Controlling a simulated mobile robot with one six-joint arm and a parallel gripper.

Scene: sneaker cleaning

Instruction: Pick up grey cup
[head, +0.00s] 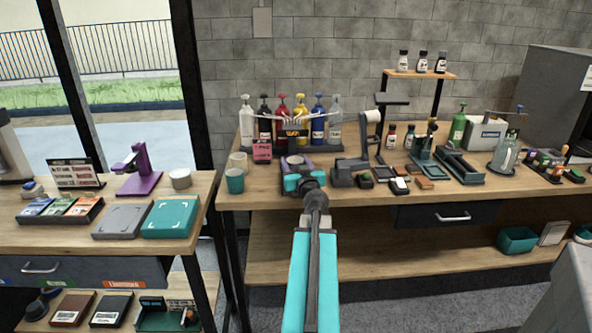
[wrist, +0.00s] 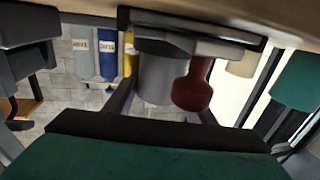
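The grey cup (head: 294,160) stands on the bench just beyond my gripper in the head view, with a purple shape around it. In the wrist view, which is upside down, the grey cup (wrist: 162,75) is large and near the middle. My gripper (head: 304,178) is just in front of the cup, low over the bench's front part. In the wrist view its dark fingers (wrist: 164,110) stand apart at either side of the cup. Contact with the cup cannot be made out. A dark red knobbed object (wrist: 192,88) shows beside the cup.
A teal cup (head: 235,181) and a beige cup (head: 238,161) stand to the left. A dark device (head: 345,172) sits close on the right. The bench (head: 262,196) has bare room near its front edge.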

